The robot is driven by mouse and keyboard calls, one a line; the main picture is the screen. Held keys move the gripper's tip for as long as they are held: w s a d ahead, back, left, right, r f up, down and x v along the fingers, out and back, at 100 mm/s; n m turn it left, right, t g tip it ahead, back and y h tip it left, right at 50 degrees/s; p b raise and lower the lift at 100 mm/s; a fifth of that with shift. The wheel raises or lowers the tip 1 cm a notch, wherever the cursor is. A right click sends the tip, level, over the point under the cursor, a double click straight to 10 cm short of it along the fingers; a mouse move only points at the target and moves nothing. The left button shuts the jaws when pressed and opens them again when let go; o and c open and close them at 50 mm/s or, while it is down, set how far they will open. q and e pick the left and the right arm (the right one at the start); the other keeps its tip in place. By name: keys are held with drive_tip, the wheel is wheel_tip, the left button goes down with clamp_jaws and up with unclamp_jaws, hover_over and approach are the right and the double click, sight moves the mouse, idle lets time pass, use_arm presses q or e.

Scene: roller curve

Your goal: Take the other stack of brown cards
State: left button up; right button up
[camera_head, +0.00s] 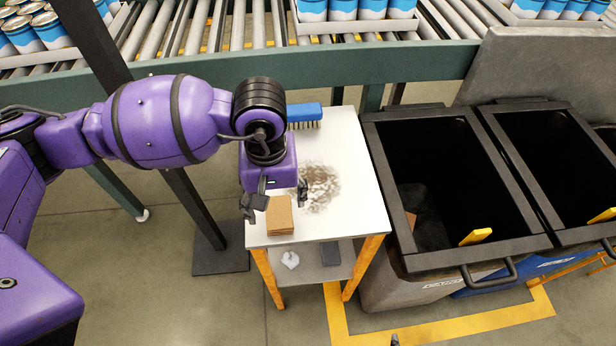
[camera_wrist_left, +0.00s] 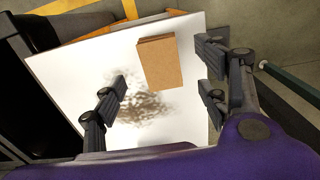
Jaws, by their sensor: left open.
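A stack of brown cards (camera_head: 279,215) lies near the front left of a small white table (camera_head: 350,185). It also shows in the left wrist view (camera_wrist_left: 160,62), lying ahead of the fingers and partly between their lines. My left gripper (camera_head: 275,200) is open above the table, just behind the stack, its fingers apart on either side. In the left wrist view the open fingers (camera_wrist_left: 165,80) hold nothing. A small brown piece (camera_head: 411,220) shows inside the nearer dark bin; I cannot tell whether it is cards. My right gripper is not clearly in view.
A blue brush (camera_head: 304,115) lies at the table's back, beside a patch of brown dirt (camera_head: 319,187). Two open bins (camera_head: 420,255) stand to the right. A dark post (camera_head: 195,205) stands left of the table. The roller conveyor (camera_head: 235,25) with can trays runs behind.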

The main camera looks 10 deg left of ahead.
sight(279, 214)
use_arm(q)
drive_tip(key=f, duration=0.6)
drive_tip(key=shift+w+a+f+p, duration=0.15)
drive_tip(key=shift+w+f+p, duration=0.1)
drive_tip(key=shift+w+p, duration=0.15)
use_arm(e)
drive_tip(key=shift+w+a+r, duration=0.1)
drive_tip(key=shift+w+r, duration=0.65)
drive_tip(key=shift+w, duration=0.2)
use_arm(q)
drive_tip(key=shift+c, duration=0.3)
drive_tip(key=c, duration=1)
use_arm(e)
drive_tip(key=shift+s+f, duration=0.15)
drive_tip(key=shift+f, duration=0.05)
